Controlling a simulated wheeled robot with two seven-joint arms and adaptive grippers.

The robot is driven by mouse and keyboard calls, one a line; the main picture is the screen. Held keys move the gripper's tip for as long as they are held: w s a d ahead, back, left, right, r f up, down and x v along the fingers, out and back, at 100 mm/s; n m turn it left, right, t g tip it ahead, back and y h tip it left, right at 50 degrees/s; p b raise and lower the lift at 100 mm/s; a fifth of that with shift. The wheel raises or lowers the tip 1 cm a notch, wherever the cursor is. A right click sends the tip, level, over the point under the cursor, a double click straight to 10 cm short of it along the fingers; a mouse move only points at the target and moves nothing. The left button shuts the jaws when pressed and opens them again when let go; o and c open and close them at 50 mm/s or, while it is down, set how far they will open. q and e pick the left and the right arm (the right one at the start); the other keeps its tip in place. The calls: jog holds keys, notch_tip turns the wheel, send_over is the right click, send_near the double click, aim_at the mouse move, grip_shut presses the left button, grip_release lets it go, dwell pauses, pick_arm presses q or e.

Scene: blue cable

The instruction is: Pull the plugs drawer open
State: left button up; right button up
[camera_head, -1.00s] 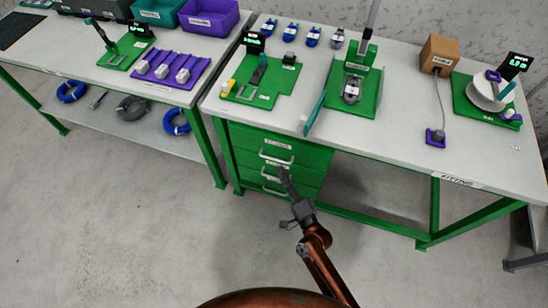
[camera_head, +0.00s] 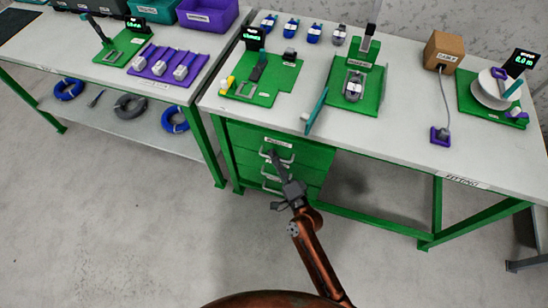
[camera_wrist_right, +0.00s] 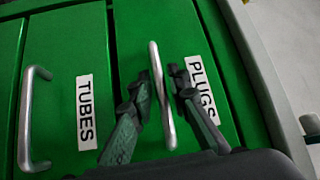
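The plugs drawer (camera_wrist_right: 175,40) is the top drawer of the green cabinet under the right bench, and it looks shut. Its label reads PLUGS (camera_wrist_right: 200,88) in the right wrist view. Its silver bar handle (camera_wrist_right: 155,62) runs between the two dark fingers of my right gripper (camera_wrist_right: 161,82). The fingers stand apart, one on each side of the bar, with a gap visible on both sides. In the head view the right gripper (camera_head: 277,160) is at the top drawer (camera_head: 245,136) and partly covers its handle. My left gripper is in neither view.
The tubes drawer (camera_wrist_right: 65,35) with its own handle (camera_wrist_right: 27,120) lies just below the plugs drawer. The bench top (camera_head: 210,104) overhangs the cabinet and carries green fixtures and a spool (camera_head: 490,92). The floor (camera_head: 130,230) before the cabinet is clear.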

grip_shut()
dwell(0.3)
jog(key=shift+s, duration=0.15)
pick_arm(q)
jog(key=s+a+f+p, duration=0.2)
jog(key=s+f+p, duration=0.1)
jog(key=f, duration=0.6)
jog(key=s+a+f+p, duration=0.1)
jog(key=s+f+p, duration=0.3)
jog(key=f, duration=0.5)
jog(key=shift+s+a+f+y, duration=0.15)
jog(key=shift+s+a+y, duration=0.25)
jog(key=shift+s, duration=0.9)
pick_arm(e)
jog(key=s+a, duration=0.3)
jog(key=s, duration=0.8)
jog(key=s+a, duration=0.4)
jog(key=s, duration=0.7)
jog(key=shift+s+a, duration=0.2)
jog(key=shift+s, duration=0.15)
jog(key=shift+o, duration=1.5)
grip_release()
